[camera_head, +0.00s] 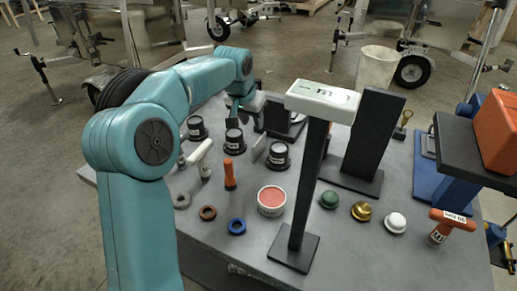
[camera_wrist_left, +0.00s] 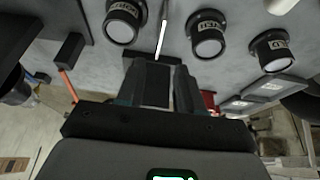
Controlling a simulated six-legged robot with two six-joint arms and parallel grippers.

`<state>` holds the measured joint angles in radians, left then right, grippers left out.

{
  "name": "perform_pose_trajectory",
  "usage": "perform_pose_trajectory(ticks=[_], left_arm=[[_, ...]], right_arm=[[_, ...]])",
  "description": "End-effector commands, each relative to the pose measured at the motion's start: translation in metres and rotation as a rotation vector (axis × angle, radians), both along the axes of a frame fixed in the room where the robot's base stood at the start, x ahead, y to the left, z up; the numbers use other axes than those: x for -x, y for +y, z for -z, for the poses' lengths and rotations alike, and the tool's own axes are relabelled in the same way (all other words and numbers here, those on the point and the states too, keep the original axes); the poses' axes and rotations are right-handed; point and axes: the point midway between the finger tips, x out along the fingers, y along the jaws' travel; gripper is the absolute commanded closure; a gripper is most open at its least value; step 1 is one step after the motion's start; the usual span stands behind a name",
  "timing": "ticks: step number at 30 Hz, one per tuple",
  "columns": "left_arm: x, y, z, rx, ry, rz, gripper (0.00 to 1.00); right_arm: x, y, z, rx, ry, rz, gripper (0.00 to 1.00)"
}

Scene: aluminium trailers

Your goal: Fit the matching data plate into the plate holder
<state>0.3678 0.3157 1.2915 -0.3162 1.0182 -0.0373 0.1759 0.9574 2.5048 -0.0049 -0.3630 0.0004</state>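My left gripper (camera_head: 240,117) is over the far part of the grey table, just behind the row of labelled black jars. In the left wrist view my gripper (camera_wrist_left: 155,85) has dark fingers around a grey panel-like shape. I cannot tell whether that is a held plate or part of the gripper. A thin, pale upright piece (camera_wrist_left: 162,30) stands beyond the fingers, between two jars. Flat grey pieces with white labels (camera_wrist_left: 270,87) lie to the right and may be data plates; their text is unreadable. I cannot identify the plate holder with certainty. My right gripper is not in view.
Black jars (camera_head: 278,156) stand in a row. A white-topped black post (camera_head: 310,190) and a tall black panel (camera_head: 370,140) rise to the right. Coloured knobs (camera_head: 361,211), rings (camera_head: 237,226) and a red-topped tub (camera_head: 271,201) occupy the front. An orange box (camera_head: 497,130) sits far right.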

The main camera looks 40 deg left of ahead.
Motion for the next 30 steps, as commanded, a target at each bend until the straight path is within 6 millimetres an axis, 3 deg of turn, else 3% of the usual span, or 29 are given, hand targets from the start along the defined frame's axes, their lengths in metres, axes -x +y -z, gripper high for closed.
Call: perform_pose_trajectory(ticks=[3,9,17,24,30], left_arm=[[-0.010,0.004,0.030,0.003,0.006,0.000,0.64],[-0.026,0.009,0.069,0.003,0.004,-0.001,0.64],[-0.035,0.012,0.090,0.002,0.003,-0.003,0.64],[-0.051,0.016,0.124,0.002,0.005,-0.004,0.64],[-0.055,0.018,0.133,0.001,0.001,-0.004,0.64]], right_arm=[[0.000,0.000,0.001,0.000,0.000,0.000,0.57],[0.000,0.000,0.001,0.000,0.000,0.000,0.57],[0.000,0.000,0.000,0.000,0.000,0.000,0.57],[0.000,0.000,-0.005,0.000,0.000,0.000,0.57],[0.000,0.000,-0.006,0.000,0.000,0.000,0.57]])
